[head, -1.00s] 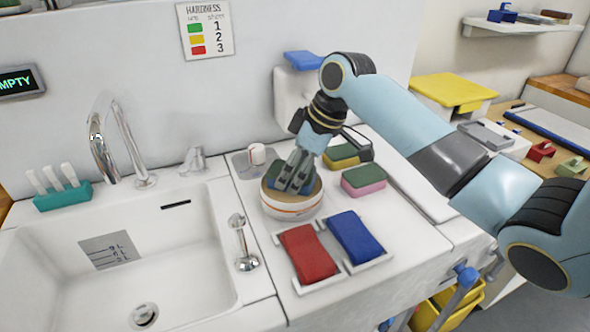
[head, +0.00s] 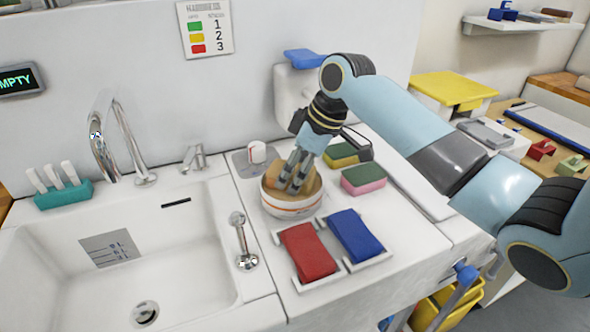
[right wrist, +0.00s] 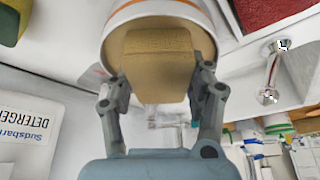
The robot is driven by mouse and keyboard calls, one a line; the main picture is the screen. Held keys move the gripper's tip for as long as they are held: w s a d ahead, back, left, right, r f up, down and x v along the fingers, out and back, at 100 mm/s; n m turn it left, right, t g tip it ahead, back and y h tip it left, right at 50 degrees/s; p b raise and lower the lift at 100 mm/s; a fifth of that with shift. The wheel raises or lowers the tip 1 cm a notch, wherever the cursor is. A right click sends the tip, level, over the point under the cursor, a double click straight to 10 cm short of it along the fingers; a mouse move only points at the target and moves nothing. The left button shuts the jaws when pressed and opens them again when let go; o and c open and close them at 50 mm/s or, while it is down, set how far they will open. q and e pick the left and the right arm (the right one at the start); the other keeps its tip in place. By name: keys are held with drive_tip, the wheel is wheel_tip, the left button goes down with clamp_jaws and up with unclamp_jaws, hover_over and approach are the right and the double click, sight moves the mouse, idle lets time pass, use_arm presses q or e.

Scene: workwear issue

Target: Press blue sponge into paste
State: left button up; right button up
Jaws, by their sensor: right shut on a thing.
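My right gripper (head: 290,186) is shut on a tan block (right wrist: 160,62), the only sponge-like thing at the tub, and no blue shows on it now. In the head view the block (head: 273,183) sits at the mouth of a round white tub (head: 292,209) with an orange line. The tub's rim (right wrist: 127,17) also shows in the right wrist view, behind the block. How deep the block sits, and any paste under it, is hidden. My left gripper is not in view.
A pink-and-green sponge (head: 363,181) and a yellow-and-green sponge (head: 342,158) lie right of the tub. Red (head: 308,252) and blue (head: 356,236) pads lie in front in white holders. The sink (head: 60,260) with its faucet (head: 120,150) is at the left.

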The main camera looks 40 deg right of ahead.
sight(296, 171)
drive_tip(key=shift+s+f, duration=0.15)
idle(1.2)
drive_tip(key=shift+p, duration=0.35)
wheel_tip(296, 171, up, 7)
drive_tip(key=p, duration=0.8)
drive_tip(key=shift+r, duration=0.2)
drive_tip(key=shift+f, duration=0.1)
